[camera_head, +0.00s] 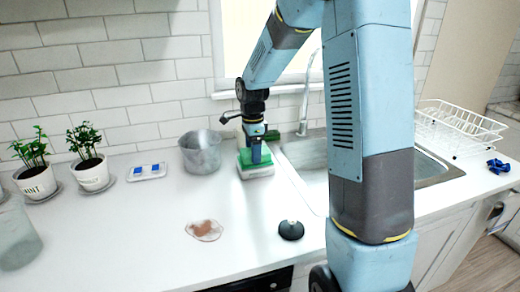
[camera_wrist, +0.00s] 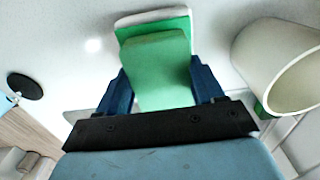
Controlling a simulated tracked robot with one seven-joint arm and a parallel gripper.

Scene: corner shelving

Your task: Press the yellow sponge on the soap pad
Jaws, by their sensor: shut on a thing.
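My gripper (camera_head: 255,153) is shut on a green block-shaped sponge (camera_wrist: 157,65), which looks green rather than yellow. In the wrist view the sponge lies between my two blue fingers (camera_wrist: 158,75). Directly beyond it is the soap pad, a white base (camera_wrist: 150,15) with a green top. In the head view the soap pad (camera_head: 256,173) sits on the counter left of the sink, right under my gripper. The sponge is at or just above the pad; I cannot tell whether they touch. My fingers hide part of the sponge in the head view.
A grey pot (camera_head: 201,152) stands close left of the pad. The sink (camera_head: 305,160) is to the right, with a dish rack (camera_head: 460,125) beyond. Potted plants (camera_head: 92,172) stand at left.

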